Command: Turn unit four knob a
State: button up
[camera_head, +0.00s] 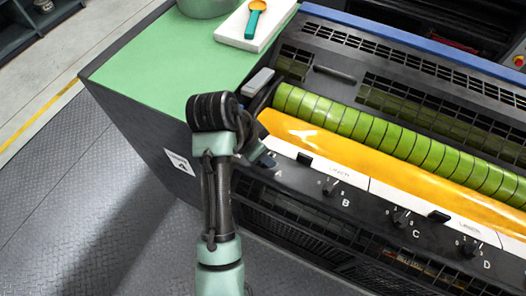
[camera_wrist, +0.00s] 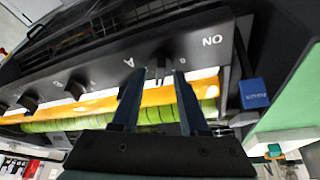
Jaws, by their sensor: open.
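Unit four is marked by a white plate (camera_head: 178,162) with a 4 on the dark side panel. Its black front panel carries a row of knobs lettered A to D. Knob A (camera_wrist: 160,66) shows in the wrist view beside the letter A, between the tips of my open gripper (camera_wrist: 160,74), with a finger on each side. I cannot tell whether either finger touches it. In the head view my gripper (camera_head: 264,159) is at the left end of the row and hides knob A.
Knob B (camera_head: 330,186), knob C (camera_head: 401,218) and knob D (camera_head: 470,247) run to the right. Behind them lie a yellow roller (camera_head: 340,157) and a green roller (camera_head: 370,128). A blue block (camera_wrist: 254,93) is near the gripper.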

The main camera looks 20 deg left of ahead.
jog(key=shift+f, duration=0.15)
grip_shut()
